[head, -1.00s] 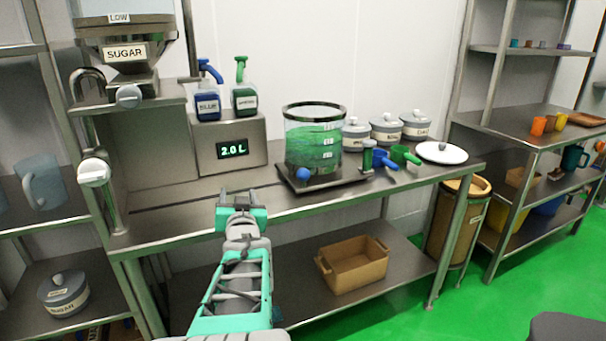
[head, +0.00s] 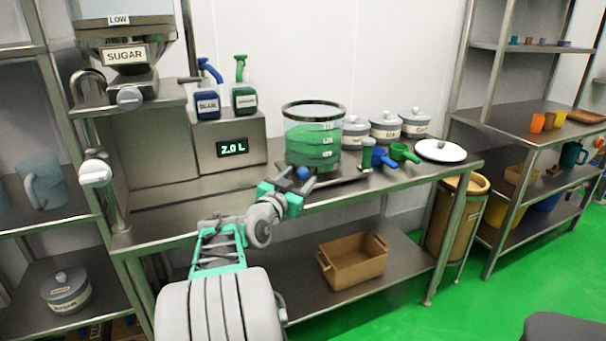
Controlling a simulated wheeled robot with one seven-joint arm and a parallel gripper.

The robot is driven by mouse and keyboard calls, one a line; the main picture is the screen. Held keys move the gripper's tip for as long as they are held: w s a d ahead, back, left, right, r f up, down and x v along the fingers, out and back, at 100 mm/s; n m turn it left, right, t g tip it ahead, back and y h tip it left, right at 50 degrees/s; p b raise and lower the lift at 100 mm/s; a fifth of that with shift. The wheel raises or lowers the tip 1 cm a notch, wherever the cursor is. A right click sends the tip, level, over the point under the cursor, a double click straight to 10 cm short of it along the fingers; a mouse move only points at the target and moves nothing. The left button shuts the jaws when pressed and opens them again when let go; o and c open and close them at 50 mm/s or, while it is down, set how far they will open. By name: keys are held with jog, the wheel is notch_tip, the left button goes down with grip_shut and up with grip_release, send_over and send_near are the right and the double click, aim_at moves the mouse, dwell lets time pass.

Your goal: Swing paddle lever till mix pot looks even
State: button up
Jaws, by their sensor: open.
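The mix pot (head: 313,137) is a clear vessel with a dark rim, holding green liquid. It stands on a dark base at the middle of the steel counter.
A display box (head: 232,148) reading 2.0 L carries a blue and a green pump bottle (head: 244,99). Blue (head: 379,157) and green scoops (head: 403,153), lidded jars (head: 385,126) and a white lid (head: 441,151) stand to the right. The counter (head: 170,215) is clear at front left.

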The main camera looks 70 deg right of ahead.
aim_at(300, 177)
jog(key=shift+d, duration=1.55)
jog(key=shift+c, duration=0.3)
grip_shut()
